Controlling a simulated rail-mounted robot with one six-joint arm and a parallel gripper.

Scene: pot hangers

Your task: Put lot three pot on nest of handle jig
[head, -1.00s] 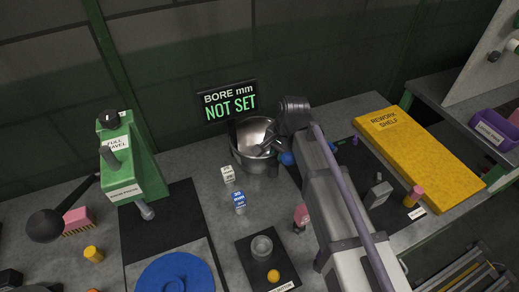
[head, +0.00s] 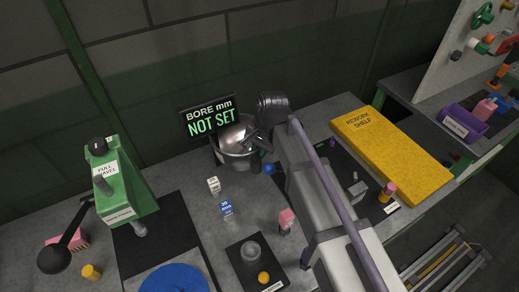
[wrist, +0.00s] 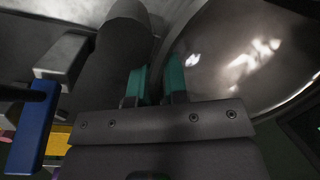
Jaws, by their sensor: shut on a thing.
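A shiny steel pot (head: 237,133) is in the head view, in front of the lower right of the "BORE mm NOT SET" sign. My gripper (head: 258,137) is at the pot's right side, partly hidden by my arm. In the wrist view my two teal fingertips (wrist: 159,82) are close together, and the pot's curved, shiny wall (wrist: 235,60) fills the right side. They are shut at the pot's edge; the exact grip point is hard to see. I cannot make out which fixture is the handle jig; its label is not readable.
A green press (head: 118,180) stands left. A small dark mat (head: 237,255) holds a grey ring. The yellow rework shelf (head: 395,145) lies right, beyond my arm.

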